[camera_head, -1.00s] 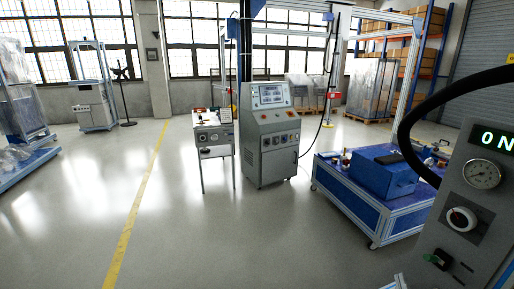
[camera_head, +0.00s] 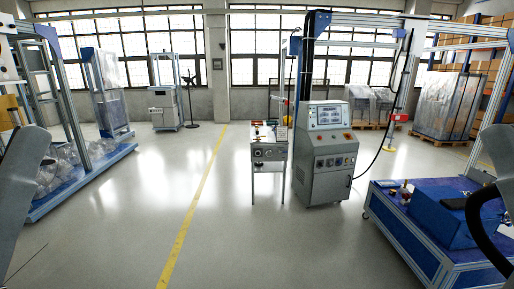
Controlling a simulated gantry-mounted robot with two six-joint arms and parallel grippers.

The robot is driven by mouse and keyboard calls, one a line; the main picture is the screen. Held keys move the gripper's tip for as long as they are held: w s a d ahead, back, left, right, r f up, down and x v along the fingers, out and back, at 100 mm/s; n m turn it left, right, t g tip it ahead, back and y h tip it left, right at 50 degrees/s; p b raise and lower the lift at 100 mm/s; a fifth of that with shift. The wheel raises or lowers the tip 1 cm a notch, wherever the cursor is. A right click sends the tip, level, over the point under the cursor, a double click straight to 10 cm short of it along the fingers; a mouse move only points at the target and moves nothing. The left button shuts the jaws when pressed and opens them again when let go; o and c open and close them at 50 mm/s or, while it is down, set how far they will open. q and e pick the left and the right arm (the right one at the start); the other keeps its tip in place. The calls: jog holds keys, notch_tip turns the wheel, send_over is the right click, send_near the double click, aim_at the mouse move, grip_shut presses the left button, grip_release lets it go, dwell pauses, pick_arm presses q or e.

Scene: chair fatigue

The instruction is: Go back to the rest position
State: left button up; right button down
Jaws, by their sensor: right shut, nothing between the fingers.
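A grey part of my right arm and gripper (camera_head: 496,155) shows at the right edge, cut off by the frame, with a black cable hanging below it. No object shows in it and it is shut. A grey link of my left arm (camera_head: 28,195) stands at the left edge, and its gripper fingers are not visible. Both arms are at the sides of the view, clear of the middle.
A grey control console (camera_head: 325,165) with a screen stands right of centre, beside a small instrument table (camera_head: 268,153). A blue workbench (camera_head: 410,235) with a blue box (camera_head: 450,215) is at the lower right. A blue-framed rack (camera_head: 85,180) is at left. The central floor is clear.

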notch_tip(320, 180, up, 35)
jog(key=p, duration=3.2)
jog(key=shift+h, duration=0.3)
